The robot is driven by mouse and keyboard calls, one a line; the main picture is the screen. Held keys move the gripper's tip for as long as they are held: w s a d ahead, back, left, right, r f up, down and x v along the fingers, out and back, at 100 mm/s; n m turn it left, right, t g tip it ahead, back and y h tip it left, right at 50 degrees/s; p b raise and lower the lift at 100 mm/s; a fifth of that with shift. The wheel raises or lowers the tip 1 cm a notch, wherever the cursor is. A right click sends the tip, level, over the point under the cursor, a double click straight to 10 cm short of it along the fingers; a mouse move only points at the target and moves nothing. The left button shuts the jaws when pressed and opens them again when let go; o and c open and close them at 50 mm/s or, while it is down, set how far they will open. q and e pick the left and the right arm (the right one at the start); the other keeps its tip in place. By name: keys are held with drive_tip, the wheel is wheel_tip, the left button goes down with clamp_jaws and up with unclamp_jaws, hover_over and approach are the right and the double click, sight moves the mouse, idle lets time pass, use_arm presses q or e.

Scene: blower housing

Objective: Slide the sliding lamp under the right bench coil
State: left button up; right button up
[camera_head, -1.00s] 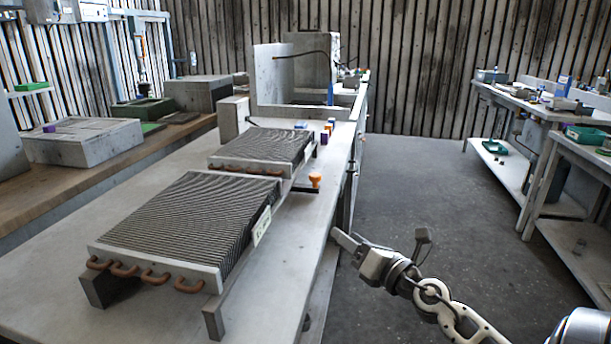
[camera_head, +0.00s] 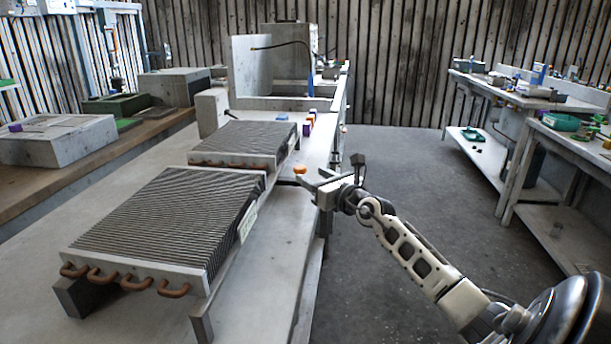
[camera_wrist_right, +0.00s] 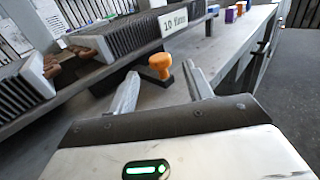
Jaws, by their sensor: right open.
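Two finned coils with copper pipe bends sit raised on feet on the bench: a near coil (camera_head: 165,220) and a far coil (camera_head: 250,140). I cannot tell which one is called right. The sliding lamp seems to be the dark flat piece with an orange knob (camera_head: 300,170), by the far coil's near right corner. The knob also shows in the right wrist view (camera_wrist_right: 160,66), with its dark base reaching towards the coil. My right gripper (camera_head: 312,181) is open at the bench's right edge. Its fingers (camera_wrist_right: 160,80) point at the knob, apart from it. My left gripper is out of view.
Small purple, orange and blue blocks (camera_head: 308,122) lie on the bench beyond the far coil. A grey housing (camera_head: 265,75) stands at the back. A side table (camera_head: 530,98) stands to the right across open floor.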

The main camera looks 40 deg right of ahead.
sight(303, 171)
drive_tip(key=w, duration=0.2)
drive_tip(key=shift+w+d+f+b, duration=0.1)
drive_tip(key=shift+w+d+b, duration=0.05)
drive_tip(key=shift+w+b, duration=0.2)
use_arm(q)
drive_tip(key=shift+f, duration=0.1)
use_arm(e)
drive_tip(key=shift+w, duration=0.7)
